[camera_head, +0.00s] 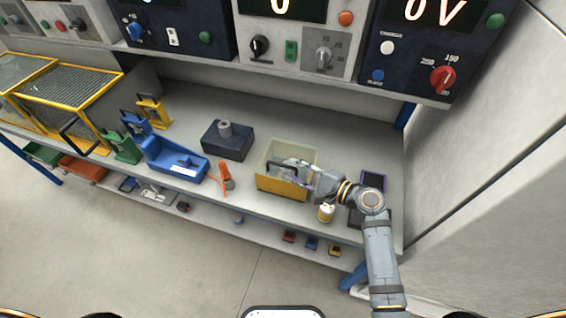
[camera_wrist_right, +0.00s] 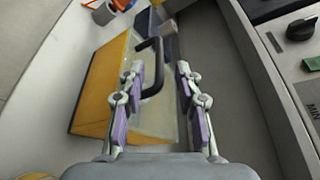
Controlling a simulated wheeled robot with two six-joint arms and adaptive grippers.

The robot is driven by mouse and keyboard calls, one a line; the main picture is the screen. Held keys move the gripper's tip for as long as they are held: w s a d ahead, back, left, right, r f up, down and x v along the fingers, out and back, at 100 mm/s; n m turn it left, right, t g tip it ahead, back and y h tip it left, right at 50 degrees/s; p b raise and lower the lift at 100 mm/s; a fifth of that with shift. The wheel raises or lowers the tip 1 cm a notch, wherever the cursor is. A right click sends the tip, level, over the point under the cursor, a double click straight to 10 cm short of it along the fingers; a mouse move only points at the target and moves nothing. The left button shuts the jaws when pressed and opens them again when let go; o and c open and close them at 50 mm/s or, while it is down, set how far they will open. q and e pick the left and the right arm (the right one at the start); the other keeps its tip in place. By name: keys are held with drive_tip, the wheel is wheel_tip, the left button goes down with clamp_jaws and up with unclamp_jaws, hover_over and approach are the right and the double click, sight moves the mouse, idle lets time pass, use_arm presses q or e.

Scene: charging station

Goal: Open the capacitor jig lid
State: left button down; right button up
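The capacitor jig is a yellow box (camera_head: 280,186) with a pale, see-through lid (camera_head: 277,152), standing on the bench right of centre. In the right wrist view the pale lid (camera_wrist_right: 150,118) lies flat beside the yellow front wall (camera_wrist_right: 100,85), and the lid looks shut. A black bar handle (camera_wrist_right: 158,62) stands up from it. My right gripper (camera_head: 297,172) is over the jig. In the wrist view its fingers (camera_wrist_right: 160,72) are apart, with the handle between them, closer to the left finger. I cannot tell whether they touch. My left gripper is out of view.
A dark block with a grey cylinder (camera_head: 226,140) and an orange tool (camera_head: 226,176) are left of the jig. A blue tray (camera_head: 175,160) is farther left. Instrument panels (camera_head: 300,38) overhang the bench.

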sight(283, 165)
drive_tip(key=x, duration=0.4)
drive_tip(key=shift+w+a+f+p, duration=0.15)
drive_tip(key=shift+w+a+p, duration=0.1)
drive_tip(key=shift+a+p, duration=0.05)
clamp_jaws()
